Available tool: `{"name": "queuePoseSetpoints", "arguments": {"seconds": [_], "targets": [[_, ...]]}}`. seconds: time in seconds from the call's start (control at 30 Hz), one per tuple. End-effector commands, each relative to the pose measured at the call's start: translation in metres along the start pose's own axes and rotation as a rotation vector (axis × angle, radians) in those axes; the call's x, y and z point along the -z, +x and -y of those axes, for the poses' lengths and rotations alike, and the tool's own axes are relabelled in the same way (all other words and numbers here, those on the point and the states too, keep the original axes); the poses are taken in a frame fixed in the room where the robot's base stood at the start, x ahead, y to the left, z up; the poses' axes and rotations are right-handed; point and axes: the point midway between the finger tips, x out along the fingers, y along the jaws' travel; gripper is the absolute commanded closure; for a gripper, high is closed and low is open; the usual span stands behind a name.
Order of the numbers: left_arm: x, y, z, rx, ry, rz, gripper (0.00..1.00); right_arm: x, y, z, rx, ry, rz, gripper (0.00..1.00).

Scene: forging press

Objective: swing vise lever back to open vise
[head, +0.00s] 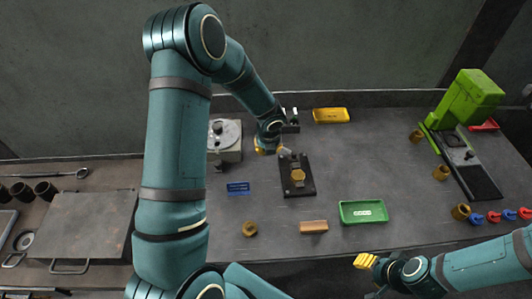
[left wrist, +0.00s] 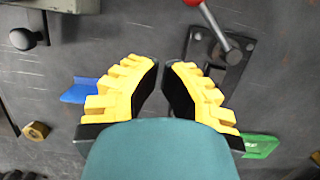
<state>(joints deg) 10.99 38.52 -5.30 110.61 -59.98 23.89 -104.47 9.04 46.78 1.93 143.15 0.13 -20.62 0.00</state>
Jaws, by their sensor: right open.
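A black plate with a brass hexagonal piece (head: 297,175) on it lies mid-table in the head view. In the left wrist view the black plate (left wrist: 240,35) carries a grey lever (left wrist: 214,27) with a red knob (left wrist: 193,2), slanting up-left from its pivot. The plate's lower part is hidden behind my fingers. My left gripper (left wrist: 160,65) has its yellow fingertips close together with a narrow, empty gap, beside the plate and apart from the lever. In the head view my left gripper (head: 267,148) is small and partly hidden. My right gripper (head: 367,261) is open and empty at the front edge.
A grey box (head: 226,150) stands left of the plate. A yellow tray (head: 331,115) is behind, a green press (head: 465,100) at right.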

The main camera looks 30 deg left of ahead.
Motion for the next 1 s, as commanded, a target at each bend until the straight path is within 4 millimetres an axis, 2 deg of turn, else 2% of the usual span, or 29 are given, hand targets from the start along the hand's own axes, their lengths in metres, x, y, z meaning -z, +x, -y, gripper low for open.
{"name": "queuePoseSetpoints", "arguments": {"seconds": [0.1,0.33,0.5,1.0], "targets": [[-0.001,-0.025,-0.001,0.001,0.0,0.001,1.0,0.001,-0.003,0.001,0.0,0.0,0.0,0.53],[0.0,-0.053,-0.002,0.0,0.0,-0.001,1.0,0.001,-0.006,0.002,0.0,-0.001,0.001,0.53],[0.0,-0.058,-0.003,-0.001,0.002,-0.001,1.0,0.001,-0.006,0.003,0.0,-0.001,0.001,0.53],[0.0,-0.058,-0.003,-0.001,0.002,-0.002,1.0,0.001,-0.006,0.002,0.0,-0.001,0.001,0.53]]}}
